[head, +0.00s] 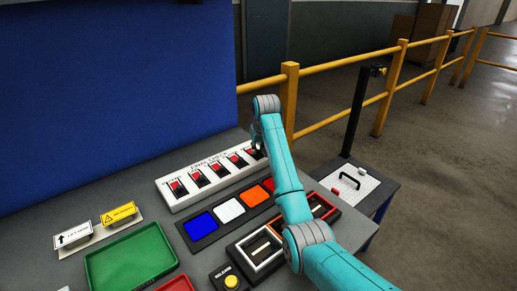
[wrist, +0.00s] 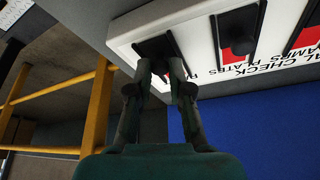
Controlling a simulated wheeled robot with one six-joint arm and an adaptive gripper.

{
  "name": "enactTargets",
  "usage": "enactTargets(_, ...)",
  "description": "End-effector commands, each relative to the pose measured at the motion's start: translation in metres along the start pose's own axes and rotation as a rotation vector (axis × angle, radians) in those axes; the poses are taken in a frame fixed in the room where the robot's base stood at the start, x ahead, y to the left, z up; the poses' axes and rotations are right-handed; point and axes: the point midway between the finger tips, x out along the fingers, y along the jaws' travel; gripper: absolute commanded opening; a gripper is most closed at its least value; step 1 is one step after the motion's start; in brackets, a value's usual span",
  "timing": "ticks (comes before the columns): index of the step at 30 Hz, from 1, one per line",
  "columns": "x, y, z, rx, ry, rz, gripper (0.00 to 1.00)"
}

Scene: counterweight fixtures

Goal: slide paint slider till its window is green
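The white FINAL CHECK panel (head: 212,175) holds a row of sliders with black knobs and red windows. My gripper (head: 257,150) is at the slider at the row's right end; the arm partly hides it. In the wrist view this end slider (wrist: 153,47) is at the left, with red showing around my fingertips (wrist: 165,72). Its label is mostly covered; only a "P" shows, beside "PLATES". The fingertips are a small gap apart at the knob, and I cannot tell whether they grip it. I see no green in its window.
A dark tray of blue, white and orange squares (head: 230,210) lies in front of the panel, with framed fixtures (head: 260,250) nearer. A green tray (head: 130,258) and signs (head: 118,213) are left. A blue board (head: 110,90) and yellow railing (head: 289,100) stand behind.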

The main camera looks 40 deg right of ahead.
Motion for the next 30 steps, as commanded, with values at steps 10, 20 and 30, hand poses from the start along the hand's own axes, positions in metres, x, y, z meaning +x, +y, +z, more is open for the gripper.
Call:
enactTargets(10,0.002,-0.002,-0.005,0.000,-0.001,0.000,0.00)
enactTargets(20,0.015,-0.016,-0.036,0.000,-0.001,0.001,0.00)
enactTargets(30,0.017,-0.018,-0.042,0.000,0.003,0.000,0.00)
